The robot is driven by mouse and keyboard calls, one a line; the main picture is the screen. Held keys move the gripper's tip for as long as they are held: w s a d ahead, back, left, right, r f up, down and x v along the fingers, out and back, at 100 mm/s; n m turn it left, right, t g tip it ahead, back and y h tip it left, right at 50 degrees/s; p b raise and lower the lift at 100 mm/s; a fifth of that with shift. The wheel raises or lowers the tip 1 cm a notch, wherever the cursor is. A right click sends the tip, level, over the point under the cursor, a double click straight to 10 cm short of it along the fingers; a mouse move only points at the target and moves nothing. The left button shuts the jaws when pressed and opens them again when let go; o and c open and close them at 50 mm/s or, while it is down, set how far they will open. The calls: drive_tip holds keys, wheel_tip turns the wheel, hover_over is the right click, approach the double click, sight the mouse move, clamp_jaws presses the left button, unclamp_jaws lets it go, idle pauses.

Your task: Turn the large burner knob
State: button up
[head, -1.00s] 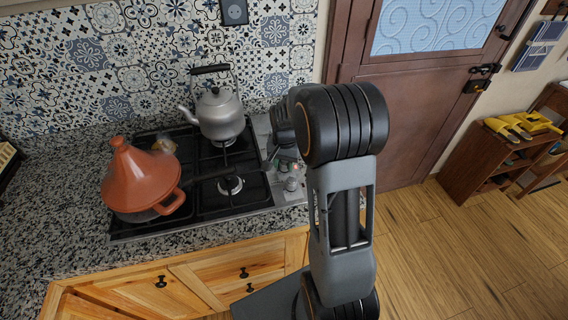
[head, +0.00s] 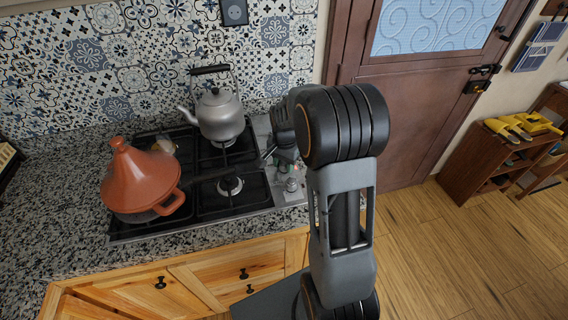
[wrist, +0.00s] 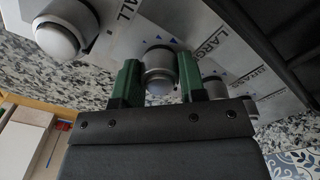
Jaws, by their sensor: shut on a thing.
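The large burner knob (wrist: 158,64) is a round silver-grey knob beside the printed word LARGE in the wrist view. My gripper (wrist: 159,80) has its two green-lined fingers on either side of this knob and is shut on it. The knob's exact turn angle cannot be read. In the head view, my gripper is mostly hidden by my arm, over the right side of the stove (head: 240,205).
Another knob (wrist: 62,28) sits beside the word SMALL. A grey kettle (head: 219,115) stands on the back right burner. An orange tagine (head: 140,180) is on the left side. The front right burner (head: 230,185) is bare.

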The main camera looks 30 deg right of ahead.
drive_tip(key=o, duration=0.9)
drive_tip(key=shift+r, duration=0.15)
wheel_tip(320, 180, up, 14)
drive_tip(key=shift+f, duration=0.2)
idle(0.3)
drive_tip(key=s+a+f+n+t, duration=0.1)
drive_tip(key=s+a+n, duration=0.2)
drive_tip(key=s+n, duration=0.1)
drive_tip(key=s+a+n+t, duration=0.1)
drive_tip(key=s+a+n, duration=0.2)
drive_tip(key=s, duration=0.3)
drive_tip(key=s+a+f+n+t, duration=0.1)
drive_tip(key=s+a+n, duration=0.2)
drive_tip(key=s, duration=0.3)
drive_tip(key=shift+a+f+n+t, duration=0.35)
drive_tip(key=shift+a+n+t, duration=0.05)
drive_tip(key=shift+n, duration=0.4)
